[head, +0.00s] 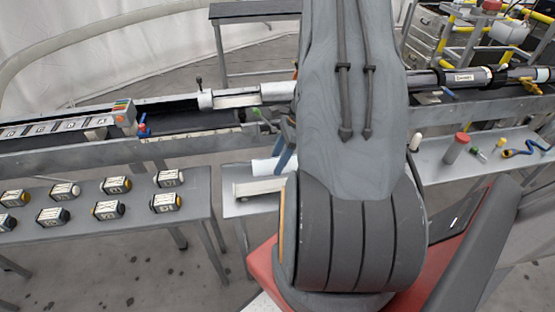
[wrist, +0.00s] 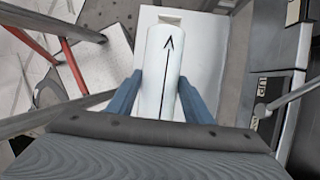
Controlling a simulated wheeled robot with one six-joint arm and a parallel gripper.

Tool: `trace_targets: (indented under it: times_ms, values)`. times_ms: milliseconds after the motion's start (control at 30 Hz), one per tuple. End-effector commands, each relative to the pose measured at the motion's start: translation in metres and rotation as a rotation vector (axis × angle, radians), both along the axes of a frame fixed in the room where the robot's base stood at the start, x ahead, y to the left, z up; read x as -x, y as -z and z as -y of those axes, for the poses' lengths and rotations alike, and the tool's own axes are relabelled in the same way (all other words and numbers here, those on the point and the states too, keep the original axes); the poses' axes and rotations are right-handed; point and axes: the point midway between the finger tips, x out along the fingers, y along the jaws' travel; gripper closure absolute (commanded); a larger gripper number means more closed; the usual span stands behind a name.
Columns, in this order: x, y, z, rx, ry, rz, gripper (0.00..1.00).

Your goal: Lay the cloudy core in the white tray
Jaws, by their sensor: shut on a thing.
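The cloudy core is a whitish cylinder with a black arrow drawn along it. In the wrist view the core (wrist: 161,62) lies between the two blue fingers of my gripper (wrist: 160,95), which are shut on it. In the head view the core (head: 264,167) shows just left of my arm, with a blue finger (head: 285,152) beside it. The white tray (head: 250,188) stands on the grey table, partly hidden by my arm. In the wrist view the tray (wrist: 210,60) is behind the core. I cannot tell whether the core touches the tray.
A left table (head: 140,220) holds several labelled dark-and-white pieces. A long metal trough (head: 190,118) with tubes runs behind. A right bench (head: 480,160) carries a red-topped cylinder (head: 457,148) and a blue-yellow strap (head: 528,149). My arm hides the middle of the head view.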

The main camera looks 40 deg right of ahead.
Motion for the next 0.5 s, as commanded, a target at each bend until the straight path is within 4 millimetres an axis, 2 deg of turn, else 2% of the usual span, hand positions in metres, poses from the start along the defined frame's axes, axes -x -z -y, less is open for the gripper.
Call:
trace_targets:
  times_ms: [500]
  values:
    - [-0.001,0.036,-0.001,0.000,-0.002,0.000,0.89]
